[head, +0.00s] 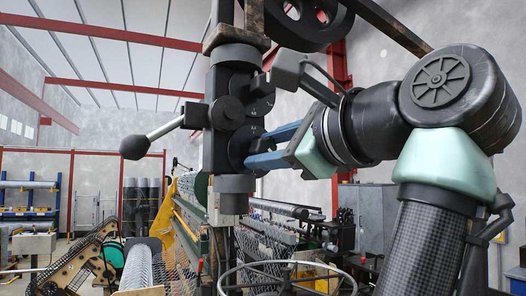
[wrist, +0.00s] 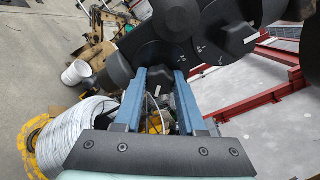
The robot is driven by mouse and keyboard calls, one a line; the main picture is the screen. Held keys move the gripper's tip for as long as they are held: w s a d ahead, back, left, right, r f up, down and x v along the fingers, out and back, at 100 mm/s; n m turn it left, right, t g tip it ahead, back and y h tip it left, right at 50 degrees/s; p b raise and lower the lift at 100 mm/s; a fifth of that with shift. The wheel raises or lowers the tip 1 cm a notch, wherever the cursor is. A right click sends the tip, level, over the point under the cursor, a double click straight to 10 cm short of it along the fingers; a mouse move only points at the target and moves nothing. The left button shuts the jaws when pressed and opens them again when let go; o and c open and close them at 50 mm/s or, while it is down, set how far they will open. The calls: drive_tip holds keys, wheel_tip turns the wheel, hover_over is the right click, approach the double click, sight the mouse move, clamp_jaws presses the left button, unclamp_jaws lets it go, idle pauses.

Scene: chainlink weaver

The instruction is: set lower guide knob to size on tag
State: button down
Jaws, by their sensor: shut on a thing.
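The lower guide knob (wrist: 158,76) is dark and sits between the two blue fingers of my gripper (wrist: 160,80) in the wrist view. My gripper is shut on it. In the head view my gripper (head: 251,153) reaches in from the right to the lower dial (head: 236,150) on the dark machine head (head: 216,150). The knob is mostly hidden there by the fingers. A pale mark shows on the knob in the wrist view, but its setting cannot be read. A second knob (wrist: 236,38) with its dial is above right. I cannot make out a readable size tag.
A lever with a black ball (head: 135,147) sticks out left of the machine head. A round handwheel (head: 288,272) is below it. Red steel frames stand behind.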

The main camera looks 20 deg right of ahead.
drive_tip(key=n+b, duration=0.1)
drive_tip(key=n, duration=0.6)
drive_tip(key=shift+f+h, duration=0.1)
drive_tip(key=shift+h, duration=0.2)
drive_tip(key=n+b, duration=0.1)
drive_tip(key=n, duration=0.5)
drive_tip(key=n+b, duration=0.1)
drive_tip(key=n, duration=0.6)
drive_tip(key=shift+h, duration=0.3)
drive_tip(key=n, duration=0.6)
drive_tip(key=shift+a+t+b, duration=0.1)
drive_tip(key=shift+t+b, duration=0.25)
drive_tip(key=shift+t, duration=0.05)
drive_tip(key=shift+n, duration=0.3)
drive_tip(key=c, duration=0.5)
unclamp_jaws()
